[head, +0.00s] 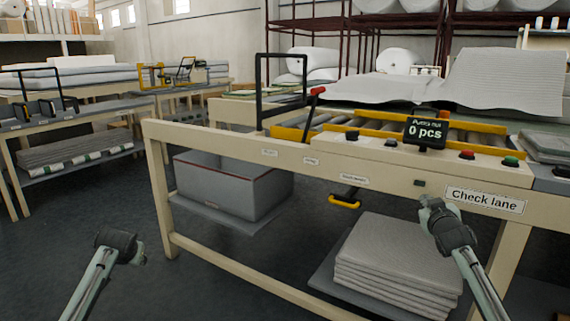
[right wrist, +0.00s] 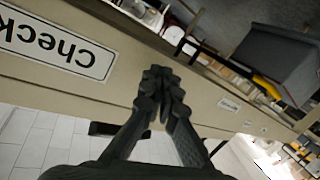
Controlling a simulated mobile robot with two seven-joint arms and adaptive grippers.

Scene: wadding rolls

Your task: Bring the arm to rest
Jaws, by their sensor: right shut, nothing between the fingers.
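My right arm comes in from the lower right in the head view, and its gripper (head: 431,205) is in front of the bench's front board, left of the "Check lane" label (head: 485,200). The right wrist view shows its two dark fingers (right wrist: 160,85) together with nothing between them. The label also shows there (right wrist: 55,42), upside down. My left arm comes in from the lower left, and its dark end (head: 118,243) is over the floor, left of the bench. Its fingers cannot be made out.
The check bench (head: 330,172) has a roller lane, buttons and a "0 pcs" display (head: 425,132). Below it are a grey bin (head: 230,188) and a stack of grey sheets (head: 395,262). Another bench (head: 75,152) stands at the left.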

